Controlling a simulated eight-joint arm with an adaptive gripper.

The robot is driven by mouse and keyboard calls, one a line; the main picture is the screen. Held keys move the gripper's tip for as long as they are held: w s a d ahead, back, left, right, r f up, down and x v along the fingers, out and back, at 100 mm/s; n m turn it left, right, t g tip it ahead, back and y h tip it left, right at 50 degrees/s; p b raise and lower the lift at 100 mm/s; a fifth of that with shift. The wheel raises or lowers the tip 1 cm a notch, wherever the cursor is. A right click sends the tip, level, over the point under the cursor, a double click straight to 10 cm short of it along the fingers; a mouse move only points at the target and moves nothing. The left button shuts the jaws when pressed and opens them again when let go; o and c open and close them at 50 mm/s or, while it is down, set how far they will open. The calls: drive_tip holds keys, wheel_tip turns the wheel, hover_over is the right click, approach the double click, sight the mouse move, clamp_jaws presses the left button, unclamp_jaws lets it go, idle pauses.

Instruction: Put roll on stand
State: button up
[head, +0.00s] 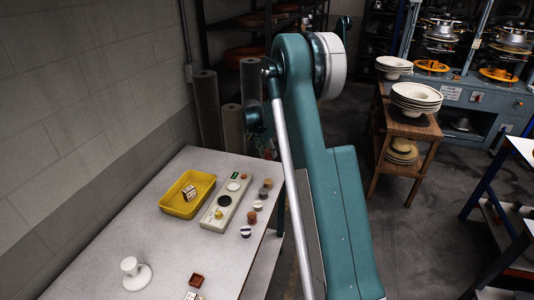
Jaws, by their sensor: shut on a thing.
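A white piece (134,274) stands upright on the near left of the grey table. It has a flat round base and a short, thick upper part, and it may be the stand. I cannot tell whether its upper part is a separate piece. No roll can be made out for certain among the small things on the table. My teal arm fills the middle of the view and covers what lies behind it. My gripper does not show, so anything in it is hidden.
A yellow tray (187,195) holds a small box. Beside it lies a pale board (226,204) with discs, and several small pieces line the table's right side. A reddish-brown square piece (197,280) lies near the front. Tall tubes (206,110) stand behind the table (100,235).

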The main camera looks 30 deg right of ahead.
idle(0.3)
drive_tip(key=s+a+r+n+t+p, duration=0.1)
drive_tip(key=s+a+r+n+p, duration=0.15)
drive_tip(key=a, duration=1.75)
drive_tip(key=s+a+r+n+p, duration=0.1)
drive_tip(key=s+a+r, duration=0.25)
drive_tip(key=a, duration=1.65)
drive_tip(key=s+a+r+n+p, duration=0.1)
drive_tip(key=s+a+r, duration=0.1)
drive_tip(key=s+a, duration=1)
drive_tip(key=s+a+r+n+t+y+p, duration=0.1)
drive_tip(key=s+a+r+n, duration=0.1)
drive_tip(key=s+a, duration=1.1)
drive_tip(key=a, duration=0.6)
drive_tip(key=shift+r+p, duration=0.15)
drive_tip(key=shift+p, duration=0.2)
drive_tip(key=shift+f, duration=2.95)
drive_tip(key=shift+f, duration=0.1)
